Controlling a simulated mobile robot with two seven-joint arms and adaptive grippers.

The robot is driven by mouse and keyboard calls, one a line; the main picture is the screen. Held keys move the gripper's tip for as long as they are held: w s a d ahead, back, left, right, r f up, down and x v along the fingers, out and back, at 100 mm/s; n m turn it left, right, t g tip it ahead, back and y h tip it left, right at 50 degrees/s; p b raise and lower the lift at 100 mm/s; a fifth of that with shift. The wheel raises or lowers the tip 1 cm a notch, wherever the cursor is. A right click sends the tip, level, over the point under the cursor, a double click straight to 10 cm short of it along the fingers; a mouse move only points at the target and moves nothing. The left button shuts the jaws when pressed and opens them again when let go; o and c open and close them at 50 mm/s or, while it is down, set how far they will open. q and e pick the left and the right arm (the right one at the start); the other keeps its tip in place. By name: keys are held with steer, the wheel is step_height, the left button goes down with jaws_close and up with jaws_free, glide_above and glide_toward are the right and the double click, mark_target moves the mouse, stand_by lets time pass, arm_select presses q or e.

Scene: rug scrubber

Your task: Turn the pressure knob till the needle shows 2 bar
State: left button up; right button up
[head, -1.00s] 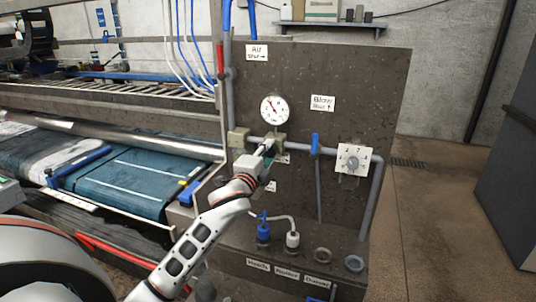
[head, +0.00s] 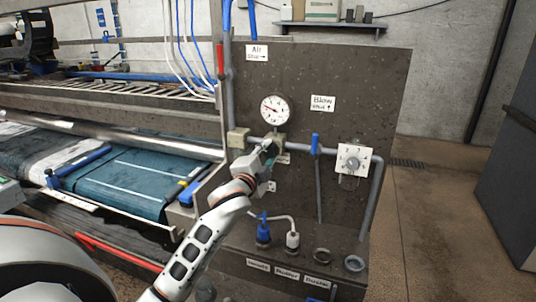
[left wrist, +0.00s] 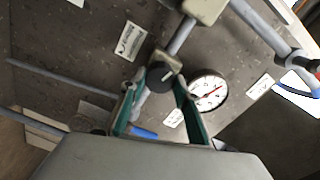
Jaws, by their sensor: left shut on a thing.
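The pressure knob (left wrist: 161,75) is dark and round in the left wrist view, on a pale regulator block (left wrist: 165,62) on the pipe. In the head view, the knob is mostly hidden behind my left gripper (head: 268,150). That gripper's green fingers stand on both sides of the knob and are shut on it. The round white gauge (head: 275,109) is just above the gripper; its red needle points left and slightly up. The gauge also shows in the left wrist view (left wrist: 208,91). Its figures are too small to read. My right gripper is not in view.
A blue lever (head: 315,143) is on the pipe to the right, then a white dial plate (head: 353,159). Below, a blue plug (head: 263,231) and a white plug (head: 292,239) stand on a ledge. The machine's blue belt (head: 130,182) is left of the panel.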

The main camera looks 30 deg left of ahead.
arm_select(q)
steer(key=o, duration=1.1)
steer(key=v, duration=1.2)
steer(key=shift+a+f, duration=0.1)
